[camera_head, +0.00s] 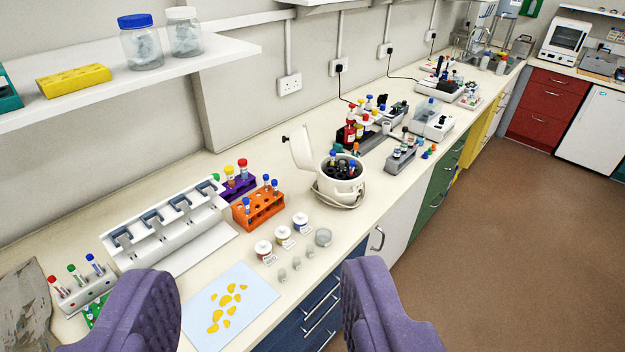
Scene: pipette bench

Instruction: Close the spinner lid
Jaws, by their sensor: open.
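The spinner (341,186) is a round white pot on the bench, with dark slots and several coloured-cap tubes inside its open top. Its lid (301,148) stands up, tilted back to the left, with a small black knob on its outer side. My gripper (262,305) shows as two purple padded fingers at the bottom of the view. The fingers are wide apart with nothing between them. They are on the near side of the spinner, well away from the lid.
An orange tube rack (258,210), a purple rack (239,187) and small jars (263,250) stand left of and nearer than the spinner. A grey rack (402,158) stands to its right. A white shelf (150,70) overhangs the left. The floor (490,240) at right is clear.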

